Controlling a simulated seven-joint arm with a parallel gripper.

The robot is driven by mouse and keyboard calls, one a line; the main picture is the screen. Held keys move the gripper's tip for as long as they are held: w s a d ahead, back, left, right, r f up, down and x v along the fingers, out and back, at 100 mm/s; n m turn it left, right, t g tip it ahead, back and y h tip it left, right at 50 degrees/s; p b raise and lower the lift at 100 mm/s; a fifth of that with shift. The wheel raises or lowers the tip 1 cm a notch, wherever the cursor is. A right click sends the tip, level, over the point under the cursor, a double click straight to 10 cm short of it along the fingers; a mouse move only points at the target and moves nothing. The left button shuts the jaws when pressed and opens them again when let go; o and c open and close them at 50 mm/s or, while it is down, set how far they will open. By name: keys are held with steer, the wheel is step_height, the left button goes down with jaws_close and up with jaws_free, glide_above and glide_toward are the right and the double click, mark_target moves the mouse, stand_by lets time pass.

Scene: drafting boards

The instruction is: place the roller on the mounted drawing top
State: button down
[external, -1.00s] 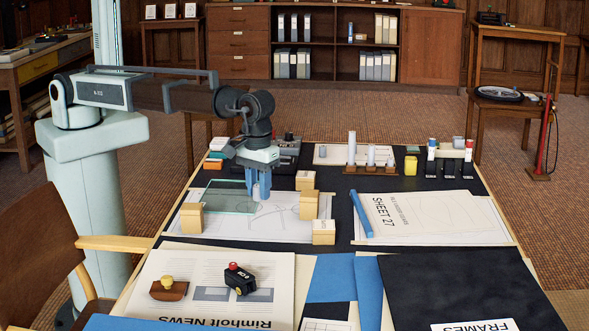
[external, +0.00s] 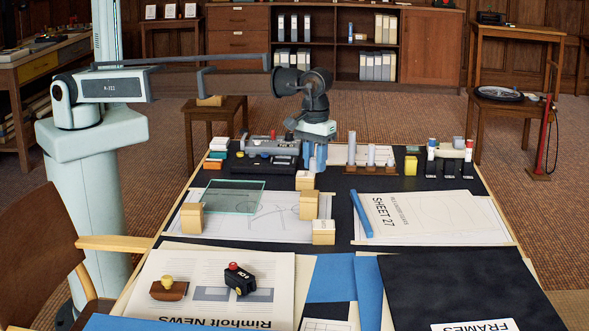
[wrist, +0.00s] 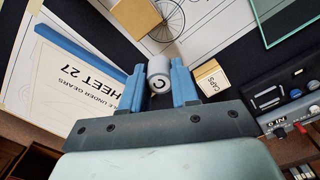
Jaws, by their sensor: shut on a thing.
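My gripper (wrist: 158,86) is shut on a small grey cylinder marked C, the likely roller (wrist: 158,68), with one blue finger on each side of it. In the external view my gripper (external: 316,157) is above the back middle of the table, and the held cylinder is hard to make out there. A drawing sheet (external: 270,222) with several wooden blocks around it lies left of centre, in front of my gripper. A clear glass plate (external: 232,198) is over its left part. I cannot tell which surface is the mounted drawing top.
A wooden rack with upright cylinders (external: 371,155) stands right of my gripper, and a grey device (external: 270,147) to its left. A wooden block (external: 305,180) is close in front.

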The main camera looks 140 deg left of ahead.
steer(key=s+a, duration=0.3)
steer(key=a, duration=1.6)
glide_above(379, 159)
steer(key=shift+m, duration=0.3)
steer(key=shift+w+d+f, duration=0.1)
steer(key=shift+w+f, duration=0.05)
steer(key=shift+f, duration=4.65)
steer(key=shift+f, duration=0.1)
steer(key=c, duration=0.8)
jaws_free()
steer(key=shift+c, duration=0.2)
step_height(379, 159, up, 12)
